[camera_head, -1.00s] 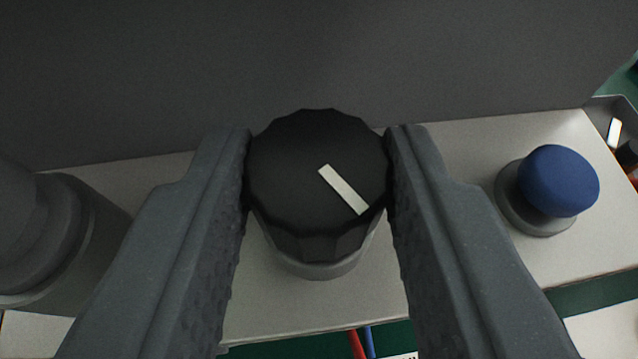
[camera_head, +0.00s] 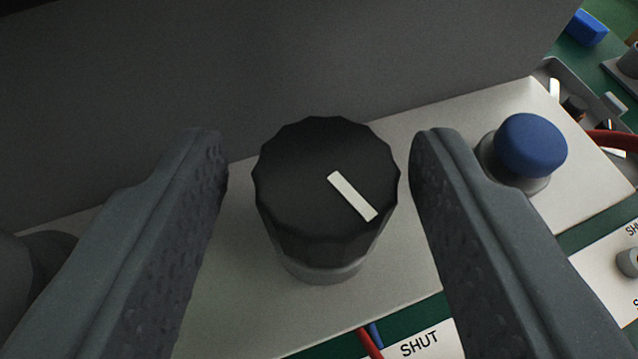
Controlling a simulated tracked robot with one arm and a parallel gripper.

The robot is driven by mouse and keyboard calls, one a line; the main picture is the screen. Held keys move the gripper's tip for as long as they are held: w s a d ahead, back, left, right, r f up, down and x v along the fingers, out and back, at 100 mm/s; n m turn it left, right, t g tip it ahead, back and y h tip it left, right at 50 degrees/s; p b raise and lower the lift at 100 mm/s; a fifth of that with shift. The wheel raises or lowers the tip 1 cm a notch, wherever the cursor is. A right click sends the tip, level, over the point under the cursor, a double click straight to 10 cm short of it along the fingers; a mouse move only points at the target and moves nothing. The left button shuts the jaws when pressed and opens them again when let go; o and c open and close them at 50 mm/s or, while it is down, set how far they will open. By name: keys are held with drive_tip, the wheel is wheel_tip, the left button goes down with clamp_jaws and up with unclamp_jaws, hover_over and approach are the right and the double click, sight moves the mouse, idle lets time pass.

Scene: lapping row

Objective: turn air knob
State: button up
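The air knob appears to be the black faceted knob (camera_head: 312,190) in the middle of the view, on a grey round base on a light panel (camera_head: 250,310). Its white pointer line (camera_head: 352,197) runs from near the centre toward the lower right. My gripper (camera_head: 318,150) is open, with one finger on each side of the knob. There is a gap between the knob and the left finger, and a narrower one on the right. Neither finger appears to touch it.
A blue push button (camera_head: 531,146) stands right of my right finger. A dark grey wall (camera_head: 300,60) rises behind the panel. A label reading SHUT (camera_head: 419,344) and red and blue lines (camera_head: 370,340) show at the bottom. A grey tray (camera_head: 560,75) lies beyond the panel's right end.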

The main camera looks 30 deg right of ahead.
idle(0.3)
drive_tip(key=b+v, duration=1)
drive_tip(key=v, duration=0.3)
drive_tip(key=shift+s, duration=0.2)
drive_tip(key=shift+s+a+r, duration=0.1)
drive_tip(key=shift+a, duration=0.05)
idle(0.6)
